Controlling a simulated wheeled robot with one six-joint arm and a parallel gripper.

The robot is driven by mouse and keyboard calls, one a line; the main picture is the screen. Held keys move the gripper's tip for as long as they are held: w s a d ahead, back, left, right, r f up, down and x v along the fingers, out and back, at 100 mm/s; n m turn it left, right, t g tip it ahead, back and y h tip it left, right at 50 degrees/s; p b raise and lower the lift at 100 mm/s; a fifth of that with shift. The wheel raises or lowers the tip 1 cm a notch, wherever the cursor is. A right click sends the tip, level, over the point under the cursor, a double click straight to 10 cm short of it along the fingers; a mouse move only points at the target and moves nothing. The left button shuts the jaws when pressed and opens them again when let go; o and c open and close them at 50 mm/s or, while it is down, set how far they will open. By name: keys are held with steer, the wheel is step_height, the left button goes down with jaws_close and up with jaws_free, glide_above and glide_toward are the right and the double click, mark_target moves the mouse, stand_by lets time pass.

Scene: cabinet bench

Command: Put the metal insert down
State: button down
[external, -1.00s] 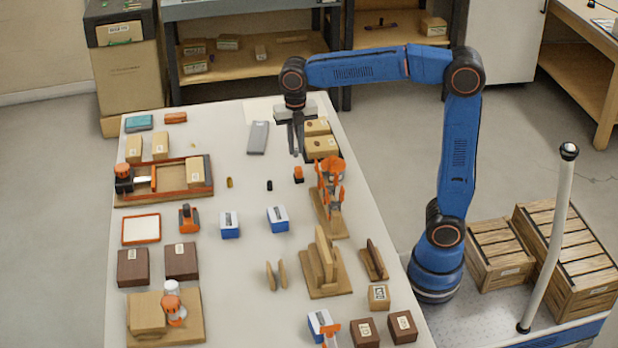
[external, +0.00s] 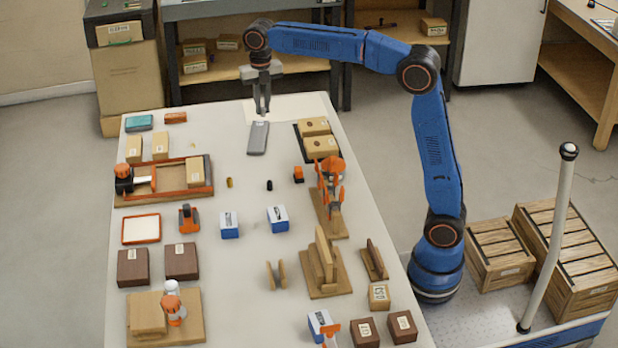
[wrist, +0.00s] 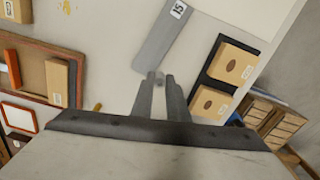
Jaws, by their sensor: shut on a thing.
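My gripper (external: 262,110) hangs with its fingers pointing down over the far part of the white table, just beyond the far end of a grey flat plate (external: 258,138). The grey plate (wrist: 162,38), with a white label, lies just ahead of the fingertips in that view. I cannot tell the exact gap between the insert and the table.
A black tray (external: 299,132) with two cardboard boxes lies right of the plate. A teal box (external: 139,122) and an orange-framed wooden tray (external: 178,196) are on the left. A pale sheet (external: 305,104) covers part of the far end, which has free room.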

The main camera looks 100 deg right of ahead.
steer(key=w+d, duration=0.1)
steer(key=d, duration=0.2)
glide_toward(260, 137)
steer(key=shift+f, duration=2.6)
steer(key=c, duration=1.7)
jaws_free()
steer(key=shift+f, duration=0.15)
step_height(260, 137, up, 12)
steer(key=shift+r, duration=0.15)
